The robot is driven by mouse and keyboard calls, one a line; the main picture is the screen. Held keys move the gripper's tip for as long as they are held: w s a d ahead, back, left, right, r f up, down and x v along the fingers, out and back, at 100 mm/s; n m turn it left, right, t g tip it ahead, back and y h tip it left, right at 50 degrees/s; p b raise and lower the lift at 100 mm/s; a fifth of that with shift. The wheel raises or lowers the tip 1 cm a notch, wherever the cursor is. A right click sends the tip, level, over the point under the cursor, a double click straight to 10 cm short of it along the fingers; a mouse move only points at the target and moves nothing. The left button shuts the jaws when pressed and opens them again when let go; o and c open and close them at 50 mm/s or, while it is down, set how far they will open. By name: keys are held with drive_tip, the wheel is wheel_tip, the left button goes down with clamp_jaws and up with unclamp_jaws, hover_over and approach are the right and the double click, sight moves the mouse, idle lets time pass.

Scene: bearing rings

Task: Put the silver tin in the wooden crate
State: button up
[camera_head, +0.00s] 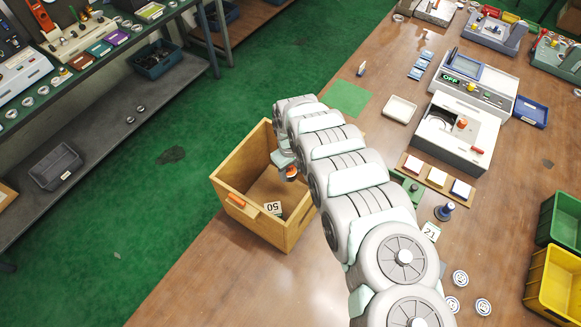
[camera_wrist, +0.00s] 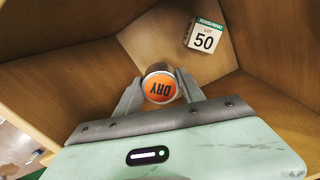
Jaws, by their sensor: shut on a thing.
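The silver tin (camera_wrist: 160,85), with an orange lid marked "DRY", is between the two fingers of my gripper (camera_wrist: 159,92) in the wrist view. My gripper is shut on it. In the head view the tin (camera_head: 291,173) shows as a small orange and white spot below my wrist. The wooden crate (camera_head: 232,172) stands at the near-left edge of the table, and my gripper holds the tin inside its opening. The crate's wooden walls (camera_wrist: 60,85) surround the tin in the wrist view. Whether the tin touches the crate floor I cannot tell.
A green mat (camera_head: 348,98) and a white tray (camera_head: 399,109) lie behind my arm. A machine (camera_head: 457,132) stands to the right.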

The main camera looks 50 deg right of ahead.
drive_tip(key=b, duration=0.8)
hover_over(290, 195)
wheel_tip(290, 195, down, 13)
drive_tip(key=shift+d+f, duration=0.1)
drive_tip(key=shift+d, duration=0.05)
drive_tip(key=shift+f+b, duration=0.45)
drive_tip(key=shift+f, duration=0.25)
drive_tip(key=shift+r, duration=0.1)
drive_tip(key=o, duration=1.5)
wheel_tip(290, 195, up, 25)
drive_tip(key=p, duration=1.6)
drive_tip(key=shift+p, duration=0.3)
